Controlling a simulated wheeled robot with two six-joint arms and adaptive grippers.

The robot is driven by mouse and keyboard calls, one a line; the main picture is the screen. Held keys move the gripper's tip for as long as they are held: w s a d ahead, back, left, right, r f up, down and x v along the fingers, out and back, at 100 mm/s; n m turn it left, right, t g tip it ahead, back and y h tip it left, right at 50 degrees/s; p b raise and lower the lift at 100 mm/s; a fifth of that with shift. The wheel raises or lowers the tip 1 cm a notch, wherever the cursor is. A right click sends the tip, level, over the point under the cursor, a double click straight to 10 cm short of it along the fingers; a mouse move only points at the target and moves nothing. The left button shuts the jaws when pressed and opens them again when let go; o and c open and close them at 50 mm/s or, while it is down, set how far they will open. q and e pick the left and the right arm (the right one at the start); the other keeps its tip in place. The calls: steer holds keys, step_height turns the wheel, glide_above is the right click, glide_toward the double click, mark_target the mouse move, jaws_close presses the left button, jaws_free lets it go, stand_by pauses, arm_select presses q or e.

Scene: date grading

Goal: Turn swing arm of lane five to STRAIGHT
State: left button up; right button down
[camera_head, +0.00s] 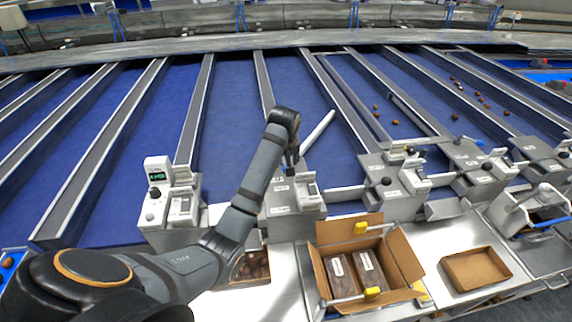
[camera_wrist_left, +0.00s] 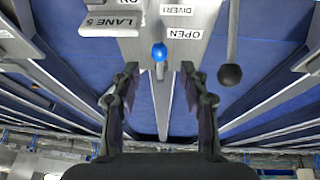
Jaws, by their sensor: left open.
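The lane five control box (camera_head: 293,207) stands at the end of its blue lane, with a pale bar (camera_head: 318,132) angling up to the right beside my gripper. In the left wrist view it bears a LANE 5 plate (camera_wrist_left: 108,22) and DIVERT and OPEN labels (camera_wrist_left: 185,34). A blue ball knob (camera_wrist_left: 158,52) shows there just beyond and between my fingertips, seemingly not gripped. A grey rod with a black ball (camera_wrist_left: 229,75) is to its right. My left gripper (camera_wrist_left: 160,78) is open and empty, above the box in the head view (camera_head: 291,160). My right gripper is not seen.
Similar boxes stand left (camera_head: 170,200) and right (camera_head: 393,183). An open carton (camera_head: 405,262) with dark packs and a shallow cardboard tray (camera_head: 478,268) are on the front bench. Loose dates (camera_head: 480,100) lie on the right lanes.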

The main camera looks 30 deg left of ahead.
arm_select(q)
steer(key=x, duration=0.3)
steer(key=p+x, duration=0.1)
steer(key=x, duration=0.1)
steer(key=shift+w+a+r, duration=0.25)
steer(key=shift+w+a, duration=0.05)
steer(key=shift+p+x, duration=0.3)
steer(key=shift+x, duration=0.9)
steer(key=shift+w+d+f, duration=0.1)
steer(key=shift+d+f, duration=0.05)
steer(key=shift+d, duration=0.05)
steer(key=shift+c, duration=1.1)
steer(key=c, duration=0.7)
jaws_close()
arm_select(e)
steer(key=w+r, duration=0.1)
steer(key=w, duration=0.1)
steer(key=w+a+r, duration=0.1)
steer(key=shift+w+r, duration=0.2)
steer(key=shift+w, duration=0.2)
